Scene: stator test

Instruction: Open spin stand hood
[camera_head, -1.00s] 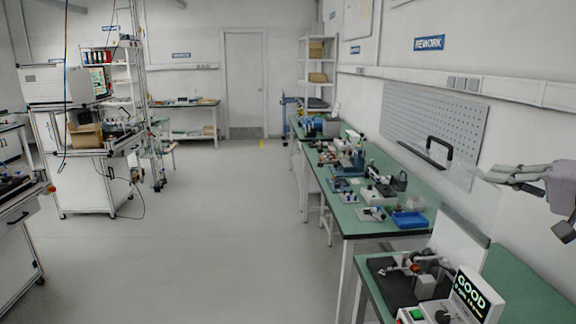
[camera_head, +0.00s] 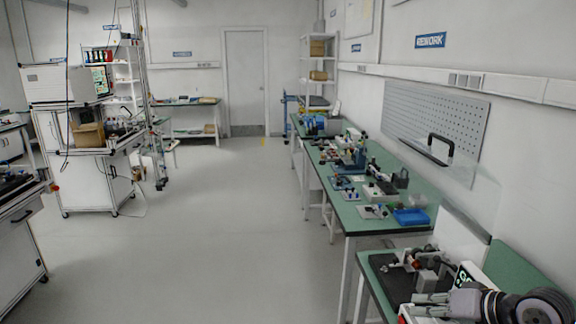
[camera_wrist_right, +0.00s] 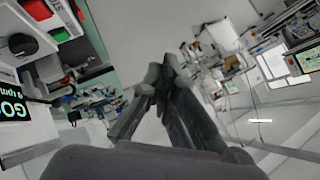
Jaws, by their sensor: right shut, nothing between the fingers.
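The spin stand (camera_head: 393,285) is on the near green bench at the lower right. Its clear hood is raised, with its black handle (camera_head: 441,151) high above the stand and the see-through panel faint against the wall. My right gripper (camera_head: 418,304) is low in front of the stand's display box (camera_head: 466,272), well below and apart from the handle, and partly covers the box. In the right wrist view the fingers (camera_wrist_right: 166,72) are together and empty, with the knob (camera_wrist_right: 27,45) and display (camera_wrist_right: 12,108) at the left. My left gripper is not in view.
A longer green bench (camera_head: 352,218) with several fixtures and a blue bin (camera_head: 411,217) runs along the right wall. A pegboard (camera_head: 432,115) hangs behind it. The floor (camera_head: 200,245) on the left is open.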

